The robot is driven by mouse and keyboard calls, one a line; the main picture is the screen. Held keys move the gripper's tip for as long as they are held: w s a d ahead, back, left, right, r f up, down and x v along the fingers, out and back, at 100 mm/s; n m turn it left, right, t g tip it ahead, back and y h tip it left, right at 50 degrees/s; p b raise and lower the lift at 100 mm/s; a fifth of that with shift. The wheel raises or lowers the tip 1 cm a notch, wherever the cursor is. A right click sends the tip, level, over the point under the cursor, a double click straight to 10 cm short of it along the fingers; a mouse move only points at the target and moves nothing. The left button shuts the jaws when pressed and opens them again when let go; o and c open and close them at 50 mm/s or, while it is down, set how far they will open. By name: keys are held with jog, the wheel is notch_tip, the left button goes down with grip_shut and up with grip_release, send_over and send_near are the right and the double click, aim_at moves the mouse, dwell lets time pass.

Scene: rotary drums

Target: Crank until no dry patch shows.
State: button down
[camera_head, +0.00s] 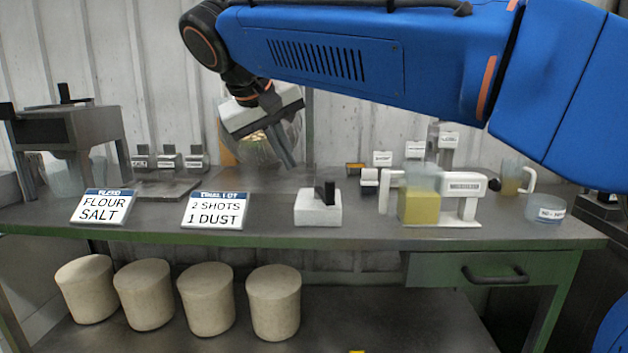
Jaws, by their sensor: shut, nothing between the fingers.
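A round, clear-looking drum (240,147) stands at the back of the bench, with brownish contents partly visible inside. My gripper (287,158) is in front of it, pointing down, with its fingers together and nothing seen between them. The gripper and its pale mount cover much of the drum. I cannot tell whether the fingers touch the drum. The crank is not clearly visible, and I cannot make out any dry patch at this size.
Two cards read FLOUR SALT (102,207) and 2 SHOTS 1 DUST (214,211). A white block with a black upright (304,207) sits mid-bench. Several tubs (273,303) sit below.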

aim_at(333, 186)
jog(key=w+d+f, duration=0.5)
jog(key=w+f, duration=0.2)
jog(key=shift+d+f, duration=0.35)
dwell(0.5)
jog(key=shift+d+n+t+y, duration=0.35)
jog(key=shift+d+n, duration=0.25)
jog(key=shift+d, duration=0.3)
jog(key=shift+w+d+n+y, duration=0.15)
jog(key=shift+d+n+y, duration=0.5)
jog(key=shift+d+n, duration=0.3)
jog(key=shift+w+d+n, duration=0.3)
jog(key=shift+d+n, duration=0.05)
jog(key=shift+d, duration=0.35)
